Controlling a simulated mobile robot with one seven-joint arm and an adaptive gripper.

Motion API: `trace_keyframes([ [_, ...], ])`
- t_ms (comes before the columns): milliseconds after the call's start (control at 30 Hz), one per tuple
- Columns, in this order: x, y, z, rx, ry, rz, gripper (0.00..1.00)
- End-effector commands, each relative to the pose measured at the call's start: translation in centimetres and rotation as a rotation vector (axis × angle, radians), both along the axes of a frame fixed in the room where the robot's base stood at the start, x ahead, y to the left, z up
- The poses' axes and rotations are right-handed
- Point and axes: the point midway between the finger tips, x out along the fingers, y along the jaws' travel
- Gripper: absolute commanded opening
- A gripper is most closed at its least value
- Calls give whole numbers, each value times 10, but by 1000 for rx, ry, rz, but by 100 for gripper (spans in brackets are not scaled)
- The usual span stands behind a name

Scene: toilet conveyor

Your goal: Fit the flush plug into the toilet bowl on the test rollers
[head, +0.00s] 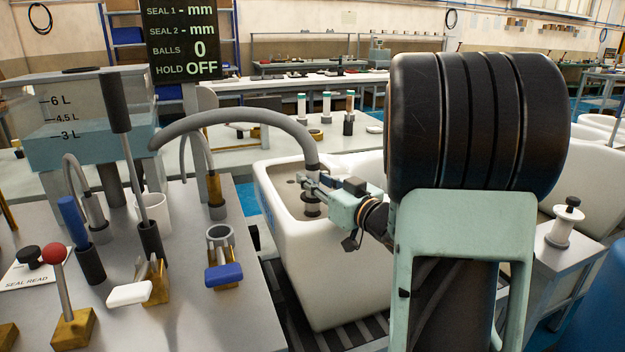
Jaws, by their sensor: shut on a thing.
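The white toilet bowl (330,285) stands on the dark test rollers (372,330) in the middle of the head view. My gripper (308,188) reaches in from the right and is shut on the flush plug (312,208), a dark ringed piece at the end of a thick grey hose (235,115). The plug is upright over the recessed top of the bowl. Its lower end is close to that surface; I cannot tell whether it touches or sits in an opening. My fingers hide part of the plug.
The left bench holds a water tank (85,145), a red-knobbed lever (52,255), a blue-handled clamp (224,272), a white-handled clamp (130,293) and a white cup (154,213). A white spool with a black knob (562,228) stands at right. The display (180,40) reads HOLD OFF.

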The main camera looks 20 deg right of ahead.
Motion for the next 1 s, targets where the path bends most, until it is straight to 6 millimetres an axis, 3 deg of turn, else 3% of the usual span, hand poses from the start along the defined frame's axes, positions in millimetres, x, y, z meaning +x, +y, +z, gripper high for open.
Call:
trace_keyframes([
  [500,0,0,0,0,-1,0,0],
  [1000,0,0,-12,0,-1,0,0],
])
